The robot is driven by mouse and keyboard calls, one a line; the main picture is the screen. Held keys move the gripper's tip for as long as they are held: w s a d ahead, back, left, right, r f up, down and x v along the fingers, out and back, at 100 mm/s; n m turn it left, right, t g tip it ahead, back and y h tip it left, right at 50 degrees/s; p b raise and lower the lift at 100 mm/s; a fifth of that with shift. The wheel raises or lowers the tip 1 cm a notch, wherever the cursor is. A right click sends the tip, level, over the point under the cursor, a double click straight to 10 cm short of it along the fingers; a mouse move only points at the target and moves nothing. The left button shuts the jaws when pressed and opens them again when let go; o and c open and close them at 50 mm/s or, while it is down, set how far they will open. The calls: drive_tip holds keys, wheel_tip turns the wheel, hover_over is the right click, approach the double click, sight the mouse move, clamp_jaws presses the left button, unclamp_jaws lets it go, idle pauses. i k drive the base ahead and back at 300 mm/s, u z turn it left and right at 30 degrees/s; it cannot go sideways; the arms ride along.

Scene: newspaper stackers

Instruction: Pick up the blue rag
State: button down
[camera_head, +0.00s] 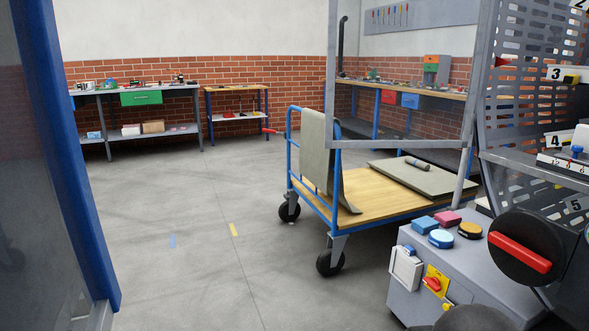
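A small blue folded item (425,225), which looks like a blue rag, lies on top of the grey cabinet (455,265) at the lower right. A pink-red folded item (447,218) lies just behind it to the right. A round blue-lidded tin (441,238) stands close in front of it, and a round orange-topped tin (470,230) stands to its right.
A blue-framed cart (318,208) with a grey-green cloth (317,150) over its handle stands behind the cabinet. A machine with a black knob and red handle (520,252) is at the right. A blue post (75,170) is at the left. The middle floor is clear.

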sight(425, 226)
drive_tip(key=u, duration=0.9)
drive_tip(key=i, duration=2.85)
drive_tip(key=z, duration=3.65)
